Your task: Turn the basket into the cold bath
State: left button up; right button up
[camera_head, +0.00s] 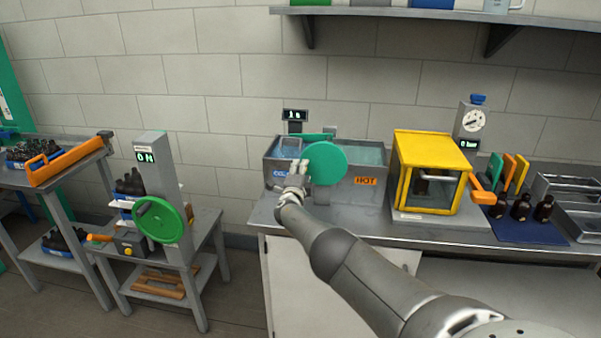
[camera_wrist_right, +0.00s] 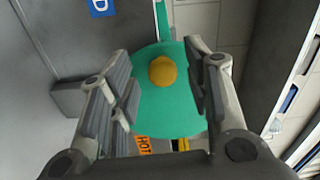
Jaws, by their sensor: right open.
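The metal bath (camera_head: 364,186) stands on the bench, with an orange HOT label on its right side and a partly hidden blue label on its left. A green disc (camera_head: 326,163) is at its front and also shows in the right wrist view (camera_wrist_right: 160,108), with a yellow knob (camera_wrist_right: 162,71). My right gripper (camera_head: 298,170) is just left of the disc in the head view. In the wrist view its open fingers lie on either side of the knob; contact cannot be told. A small wire shape, perhaps the basket (camera_head: 289,147), shows in the left compartment. My left gripper is out of view.
A yellow box with a window (camera_head: 434,146) stands right of the bath. Brown bottles (camera_head: 521,207) stand on a blue mat (camera_head: 520,232). A grey post with a green wheel (camera_head: 160,220) stands on a lower table at left. A shelf (camera_head: 450,15) hangs above.

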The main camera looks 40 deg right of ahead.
jog(key=shift+r, duration=0.25)
